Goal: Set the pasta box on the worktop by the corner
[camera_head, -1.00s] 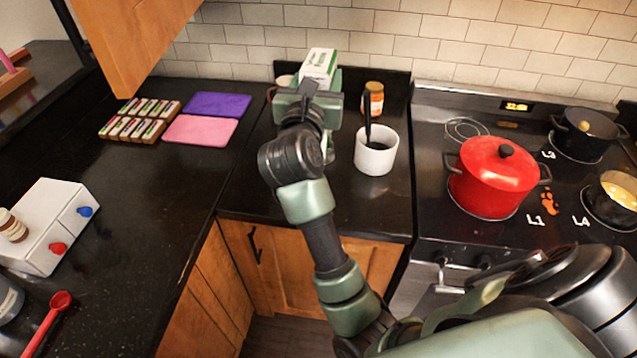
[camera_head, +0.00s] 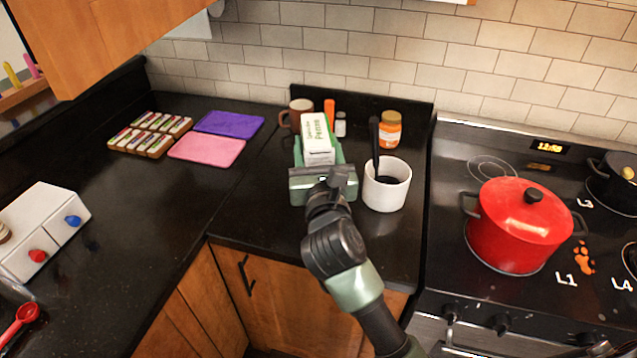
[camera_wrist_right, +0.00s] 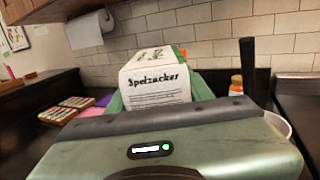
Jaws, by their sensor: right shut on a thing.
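The worktop's corner lies to the left, around the coloured mats. My left gripper is not in view.
A white crock (camera_head: 387,187) with a dark utensil stands right of the gripper. A brown mug (camera_head: 299,113), a small shaker (camera_head: 340,124) and an orange-labelled jar (camera_head: 390,130) stand behind. Purple (camera_head: 229,124) and pink (camera_head: 207,149) mats and a spice rack (camera_head: 150,134) lie left. A red pot (camera_head: 519,225) sits on the stove.

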